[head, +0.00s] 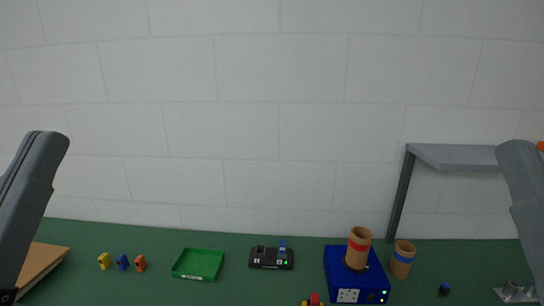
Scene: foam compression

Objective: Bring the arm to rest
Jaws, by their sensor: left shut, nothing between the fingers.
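My left arm (30,200) stands upright at the left edge in the head view. A small dark part of my left gripper (8,297) shows at the bottom left corner, shut and holding nothing. It is apart from the objects on the table. My right arm (524,190) shows at the right edge, and its gripper is out of view.
The green table (220,240) holds a wooden board (42,262), small yellow, blue and orange pieces (122,262), a green tray (198,276), a black device (271,263), a blue box (345,280) bearing a cardboard tube, and another tube (402,262). A grey shelf (455,157) stands at right.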

